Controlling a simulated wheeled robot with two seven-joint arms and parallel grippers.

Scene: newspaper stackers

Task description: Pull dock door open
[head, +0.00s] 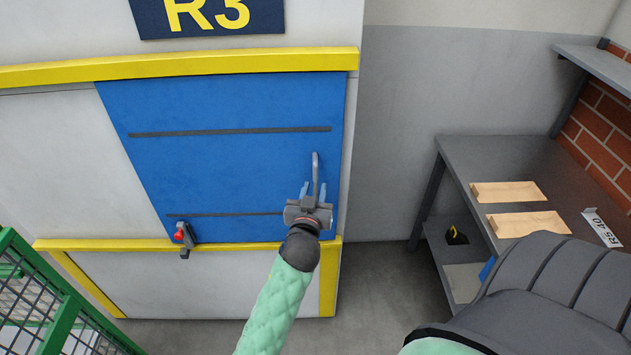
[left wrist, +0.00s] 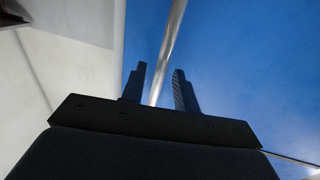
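The dock door (head: 220,165) is a blue panel with two dark horizontal strips, set between yellow rails under an R3 sign. A slim metal handle (head: 315,168) stands upright near its right edge. My left gripper (head: 307,190) is at the lower part of the handle. In the left wrist view, its two fingers (left wrist: 158,88) are apart, with the handle (left wrist: 170,45) running between them. Clear gaps show beside the handle, so the fingers do not appear closed on it. My right gripper is not in view.
A grey latch with a red knob (head: 181,236) sits at the door's lower left. A green mesh cage (head: 62,318) stands at bottom left. A grey workbench (head: 500,155) with two wooden blocks is at right. Floor (head: 378,290) between wall and bench is clear.

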